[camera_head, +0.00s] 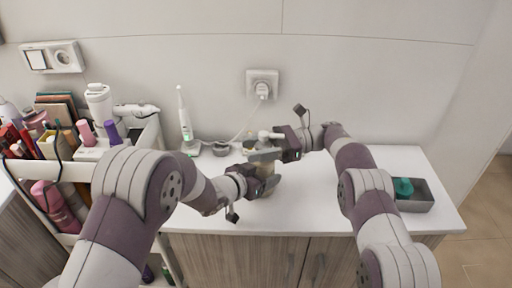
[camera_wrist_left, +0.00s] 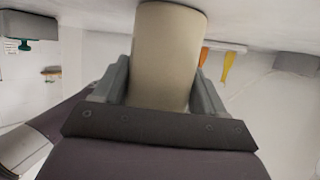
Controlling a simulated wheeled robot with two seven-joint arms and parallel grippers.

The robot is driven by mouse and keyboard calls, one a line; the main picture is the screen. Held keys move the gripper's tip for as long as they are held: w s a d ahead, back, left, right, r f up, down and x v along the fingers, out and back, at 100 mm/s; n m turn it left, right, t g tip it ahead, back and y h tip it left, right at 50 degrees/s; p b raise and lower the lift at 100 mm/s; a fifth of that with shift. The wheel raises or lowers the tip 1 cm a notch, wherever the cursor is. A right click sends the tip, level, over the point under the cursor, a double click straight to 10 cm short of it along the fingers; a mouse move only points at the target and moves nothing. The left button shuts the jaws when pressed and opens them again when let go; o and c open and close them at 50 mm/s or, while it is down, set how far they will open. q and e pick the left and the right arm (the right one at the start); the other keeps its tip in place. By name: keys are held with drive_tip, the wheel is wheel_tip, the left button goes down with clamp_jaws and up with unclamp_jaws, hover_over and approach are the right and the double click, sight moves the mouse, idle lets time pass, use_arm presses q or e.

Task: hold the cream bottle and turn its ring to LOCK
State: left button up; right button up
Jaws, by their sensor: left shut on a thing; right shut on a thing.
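The cream bottle (camera_head: 265,169) stands upright on the white counter, mostly covered by my grippers in the head view. Its beige body (camera_wrist_left: 166,58) fills the space between the fingers in the left wrist view. My left gripper (camera_head: 266,183) is shut on the lower body from the side; its fingers (camera_wrist_left: 162,88) touch both sides. My right gripper (camera_head: 266,154) is above it, shut at the bottle's neck, where the ring is. The pale pump head (camera_head: 266,135) shows just above. The ring and its LOCK mark are hidden or too small to read.
A crowded cosmetics cart (camera_head: 85,172) stands at the left. An electric toothbrush (camera_head: 185,120) stands behind on the counter (camera_head: 315,205), near a small grey cup (camera_head: 221,149). A grey tray (camera_head: 420,203) with a teal item (camera_head: 403,186) sits at the right. A cord hangs from the wall plug (camera_head: 262,90).

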drive_tip(key=shift+d+n+g+h, duration=0.1)
drive_tip(key=shift+n+g+h, duration=0.2)
drive_tip(key=shift+n+g, duration=0.35)
drive_tip(key=shift+s+g, duration=0.15)
drive_tip(key=shift+g, duration=0.3)
drive_tip(key=o, duration=1)
drive_tip(key=shift+r+t, duration=0.1)
drive_tip(key=shift+t, duration=0.2)
